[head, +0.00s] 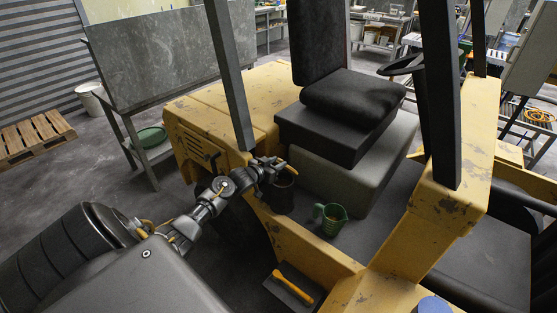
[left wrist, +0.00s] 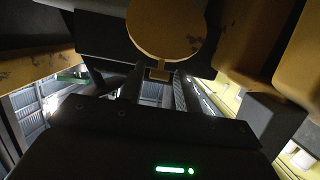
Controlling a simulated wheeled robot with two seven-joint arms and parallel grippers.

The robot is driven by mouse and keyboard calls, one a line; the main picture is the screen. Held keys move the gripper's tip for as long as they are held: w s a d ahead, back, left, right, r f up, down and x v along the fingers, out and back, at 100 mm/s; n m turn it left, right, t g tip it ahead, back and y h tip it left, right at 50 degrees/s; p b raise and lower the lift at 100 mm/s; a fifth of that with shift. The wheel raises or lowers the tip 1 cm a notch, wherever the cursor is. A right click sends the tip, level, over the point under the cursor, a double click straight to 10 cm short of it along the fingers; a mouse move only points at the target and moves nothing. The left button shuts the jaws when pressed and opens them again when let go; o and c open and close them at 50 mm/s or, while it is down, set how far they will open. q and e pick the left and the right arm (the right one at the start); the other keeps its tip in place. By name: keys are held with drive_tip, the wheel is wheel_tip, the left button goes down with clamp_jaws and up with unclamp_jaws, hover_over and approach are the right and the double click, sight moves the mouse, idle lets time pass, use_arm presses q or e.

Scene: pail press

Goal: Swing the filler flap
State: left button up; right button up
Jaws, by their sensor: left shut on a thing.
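The filler flap shows in the left wrist view as a round ochre disc (left wrist: 166,28) with a small tab at its lower edge. In the head view only a small orange edge of the flap (head: 292,169) shows beside my gripper. My left gripper (head: 270,165) is shut on the flap's tab; the fingers also show in the left wrist view (left wrist: 156,82). A dark cylindrical neck (head: 281,194) stands just below the gripper, partly hidden by it. I cannot tell the flap's exact angle. My right gripper is not in view.
The yellow vehicle body (head: 245,108) and a dark post (head: 230,75) are close to my left arm. A black seat (head: 345,110) stands behind the neck.

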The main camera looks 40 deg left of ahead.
use_arm(q)
drive_tip(key=shift+s+f, duration=0.1)
drive_tip(key=s+f, duration=0.2)
drive_tip(key=shift+s+f, duration=0.3)
drive_tip(key=shift+s, duration=0.1)
drive_tip(key=shift+f, duration=0.1)
idle(0.4)
drive_tip(key=shift+s+d+f+b, duration=0.1)
drive_tip(key=shift+s+f+b, duration=0.15)
drive_tip(key=shift+s+f, duration=0.4)
drive_tip(key=shift+s+f+b, duration=0.2)
drive_tip(key=shift+s+f, duration=0.15)
drive_tip(key=shift+f, duration=0.7)
drive_tip(key=shift+s+f+b, duration=0.3)
drive_tip(key=shift+f+b, duration=0.25)
drive_tip(key=shift+f, duration=0.35)
drive_tip(key=shift+s+f+b, duration=0.25)
drive_tip(key=shift+f+b, duration=0.3)
drive_tip(key=shift+f, duration=0.3)
